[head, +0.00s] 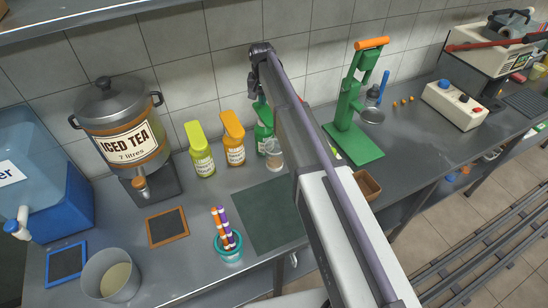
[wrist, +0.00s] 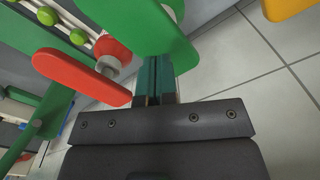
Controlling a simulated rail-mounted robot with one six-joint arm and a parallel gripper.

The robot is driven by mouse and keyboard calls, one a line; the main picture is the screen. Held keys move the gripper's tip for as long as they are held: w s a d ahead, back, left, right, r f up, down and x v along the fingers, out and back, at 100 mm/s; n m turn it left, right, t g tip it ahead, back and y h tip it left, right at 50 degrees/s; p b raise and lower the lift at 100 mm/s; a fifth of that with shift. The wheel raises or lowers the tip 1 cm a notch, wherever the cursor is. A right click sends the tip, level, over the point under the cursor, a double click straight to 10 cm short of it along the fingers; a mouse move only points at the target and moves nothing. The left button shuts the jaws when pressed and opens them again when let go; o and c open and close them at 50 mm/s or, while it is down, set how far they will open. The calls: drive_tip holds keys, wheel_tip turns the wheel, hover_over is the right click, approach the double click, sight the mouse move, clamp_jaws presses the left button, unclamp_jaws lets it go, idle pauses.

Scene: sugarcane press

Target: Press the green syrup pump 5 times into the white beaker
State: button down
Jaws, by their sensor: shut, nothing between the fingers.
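The green syrup pump (head: 263,136) stands at the back of the counter by the wall, partly hidden behind my arm. A small pale beaker (head: 274,153) with some brownish content stands just in front of it. In the wrist view the pump's green head (wrist: 140,28) fills the top middle. My gripper (wrist: 157,92) is shut and empty, with its dark green fingers pointing at the pump head. I cannot tell if the fingertips touch it. In the head view the gripper is mostly hidden behind my arm.
An orange pump (head: 233,138) and a yellow-green pump (head: 200,150) stand left of the green one. The iced tea urn (head: 122,125) is farther left. A green press (head: 352,115) with an orange handle stands right. A dark mat (head: 262,212) lies in front.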

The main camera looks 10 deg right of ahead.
sight(263, 109)
drive_tip(key=shift+f, duration=0.15)
drive_tip(key=shift+f+b, duration=2.5)
drive_tip(key=shift+b, duration=0.15)
drive_tip(key=shift+r+p, duration=2.65)
drive_tip(key=shift+f, duration=0.1)
drive_tip(key=shift+f+b, duration=2.4)
drive_tip(key=shift+b, duration=0.15)
wheel_tip(263, 109, up, 5)
drive_tip(key=p, duration=0.5)
drive_tip(key=shift+r, duration=0.1)
drive_tip(key=shift+f, duration=0.25)
